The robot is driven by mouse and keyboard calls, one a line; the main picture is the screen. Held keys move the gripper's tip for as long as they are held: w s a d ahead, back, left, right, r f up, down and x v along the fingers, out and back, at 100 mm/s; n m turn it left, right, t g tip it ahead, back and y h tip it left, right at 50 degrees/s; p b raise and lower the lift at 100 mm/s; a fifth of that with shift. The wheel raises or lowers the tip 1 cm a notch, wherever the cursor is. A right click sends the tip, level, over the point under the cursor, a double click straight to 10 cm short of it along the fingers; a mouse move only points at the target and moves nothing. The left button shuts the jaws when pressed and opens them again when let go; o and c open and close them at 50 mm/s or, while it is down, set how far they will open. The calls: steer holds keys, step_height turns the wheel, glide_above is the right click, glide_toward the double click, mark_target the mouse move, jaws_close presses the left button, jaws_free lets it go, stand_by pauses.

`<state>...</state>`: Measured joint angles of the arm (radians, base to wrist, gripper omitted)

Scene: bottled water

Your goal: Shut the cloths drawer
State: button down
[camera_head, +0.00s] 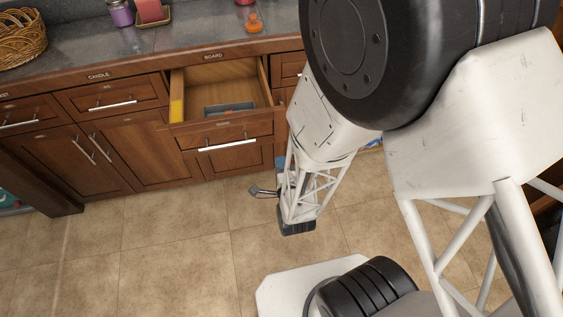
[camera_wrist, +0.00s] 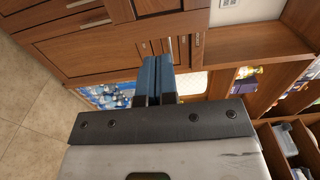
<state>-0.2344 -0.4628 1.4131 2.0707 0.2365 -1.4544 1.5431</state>
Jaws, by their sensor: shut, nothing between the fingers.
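One drawer (camera_head: 222,130) stands pulled open in the head view, under a counter label reading BOARD; I see no label reading cloths. Its wooden front carries a silver handle (camera_head: 227,144). Inside are a grey piece at the front and a yellow piece (camera_head: 177,105) at the left. My gripper (camera_head: 281,162) is small and partly hidden by my arm, to the right of the open drawer's front and apart from it. In the wrist view its blue fingers (camera_wrist: 152,75) are together with nothing between them, facing wooden cabinet fronts.
A shut drawer (camera_head: 110,96) under the CANDLE label sits left of the open one. The counter (camera_head: 200,35) holds a basket (camera_head: 20,38), a purple jar (camera_head: 120,13) and an orange bottle (camera_head: 254,22). Tiled floor (camera_head: 170,240) is clear in front. Open shelves (camera_wrist: 265,45) show right in the wrist view.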

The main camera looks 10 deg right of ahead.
mark_target(272, 128)
steer(key=w, duration=1.2)
steer(key=shift+w, duration=0.1)
steer(key=w, duration=2.8)
steer(key=shift+w, duration=0.35)
steer(key=shift+w+r, duration=0.15)
steer(key=shift+w, duration=0.2)
steer(key=shift+w, duration=0.1)
steer(key=shift+s, duration=0.5)
steer(key=s, duration=1.4)
